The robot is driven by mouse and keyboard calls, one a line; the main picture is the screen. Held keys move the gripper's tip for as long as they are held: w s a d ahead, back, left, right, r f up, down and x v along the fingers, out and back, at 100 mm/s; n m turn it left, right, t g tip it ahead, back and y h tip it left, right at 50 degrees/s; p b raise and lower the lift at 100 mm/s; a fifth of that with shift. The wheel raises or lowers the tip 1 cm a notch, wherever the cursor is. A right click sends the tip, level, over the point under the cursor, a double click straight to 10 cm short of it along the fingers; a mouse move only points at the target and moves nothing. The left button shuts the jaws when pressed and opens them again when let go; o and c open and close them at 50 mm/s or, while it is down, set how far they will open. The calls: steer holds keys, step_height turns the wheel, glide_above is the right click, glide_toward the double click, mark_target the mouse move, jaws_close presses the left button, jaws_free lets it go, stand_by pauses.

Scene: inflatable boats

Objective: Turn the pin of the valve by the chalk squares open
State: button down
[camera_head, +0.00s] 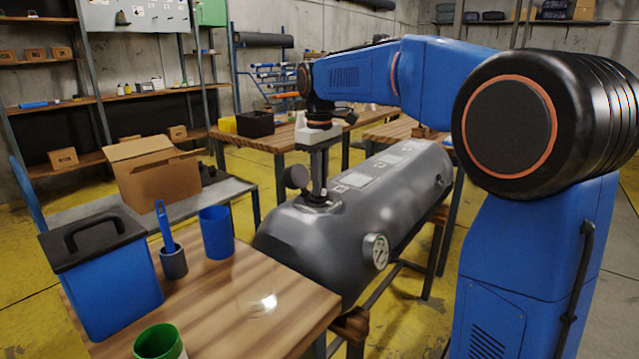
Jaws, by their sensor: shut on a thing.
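A grey inflatable tube (390,212) lies lengthwise on a wooden stand. My gripper (318,194) points straight down at the near end of its top, with its fingers shut at a dark round valve (320,204). The fingers are shut on the valve's pin, which is too small and covered to see, so its turn cannot be told. A dark round cap (296,177) stands up just left of the fingers. Pale chalk squares (341,188) are marked on the tube just right of the valve. Lighter patches (358,180) lie farther along the top.
A wooden table (225,310) in front holds a blue box (105,280), a blue cup (216,232), a dark holder (173,262) and a green cup (158,342). A cardboard box (155,180) stands behind.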

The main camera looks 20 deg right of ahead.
steer(key=c, duration=1.8)
jaws_free()
steer(key=shift+c, duration=0.2)
step_height(320, 180, up, 17)
steer(key=shift+r, duration=0.2)
steer(key=shift+s, duration=0.1)
steer(key=s+d+f+m+t, duration=0.2)
steer(key=s+d+f+m, duration=0.1)
steer(key=s+f, duration=1.3)
steer(key=s+d+f+m+t, duration=0.2)
steer(key=s+d+f+m, duration=0.2)
steer(key=s+f, duration=1.3)
steer(key=shift+s+t, duration=0.4)
